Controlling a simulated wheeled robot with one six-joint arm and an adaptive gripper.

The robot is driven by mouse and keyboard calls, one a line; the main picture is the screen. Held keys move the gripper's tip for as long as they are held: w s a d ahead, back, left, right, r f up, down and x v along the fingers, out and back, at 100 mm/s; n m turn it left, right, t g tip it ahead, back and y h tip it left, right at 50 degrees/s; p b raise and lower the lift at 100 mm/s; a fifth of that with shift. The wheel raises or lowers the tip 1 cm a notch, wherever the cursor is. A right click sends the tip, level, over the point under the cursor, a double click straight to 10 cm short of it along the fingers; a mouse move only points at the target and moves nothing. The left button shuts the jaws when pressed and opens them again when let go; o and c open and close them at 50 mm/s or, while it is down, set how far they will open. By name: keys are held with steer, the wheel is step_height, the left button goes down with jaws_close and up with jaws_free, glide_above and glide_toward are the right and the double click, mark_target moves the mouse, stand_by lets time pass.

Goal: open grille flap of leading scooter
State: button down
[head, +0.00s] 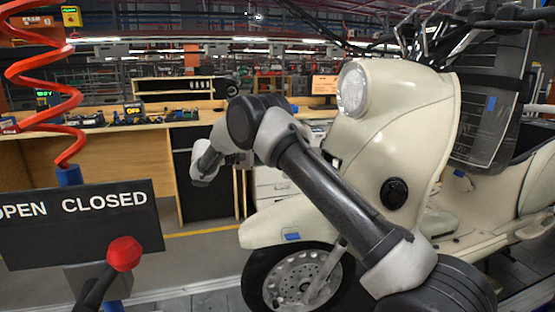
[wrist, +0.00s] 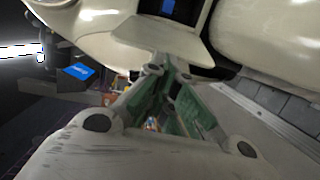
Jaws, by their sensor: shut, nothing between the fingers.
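The cream scooter (head: 405,110) stands at the right, its round headlight (head: 352,90) facing left. A small dark-and-white part (head: 331,158) shows at its front edge, partly behind my arm; I cannot tell whether it is the grille flap. In the wrist view, my gripper (wrist: 162,72) is shut and empty, its fingertips just below a pale, lip-like panel (wrist: 150,38) on the scooter body. I cannot tell whether they touch it. A blue patch (wrist: 171,9) shows in a dark recess above the panel. In the head view, my arm hides the fingertips.
A sign reading OPEN CLOSED (head: 80,222) and a red-knobbed lever (head: 124,253) stand at the lower left. A red coiled hose (head: 35,75) hangs above. A wooden workbench (head: 130,160) stands behind. The scooter's front wheel (head: 300,280) is below my arm.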

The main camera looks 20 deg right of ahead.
steer(key=shift+w+d+f+m+g, duration=0.1)
steer(key=shift+d+f+m+g, duration=0.25)
steer(key=shift+d+g, duration=0.35)
steer(key=c, duration=2.2)
jaws_free()
steer(key=shift+d, duration=0.1)
steer(key=o, duration=1)
steer(key=shift+d+y, duration=0.15)
steer(key=shift+y, duration=0.15)
steer(key=shift+o, duration=0.2)
steer(key=shift+d+r, duration=0.1)
steer(key=shift+d, duration=0.15)
steer(key=shift+a+r, duration=0.15)
steer(key=shift+a, duration=0.15)
steer(key=shift+t, duration=0.3)
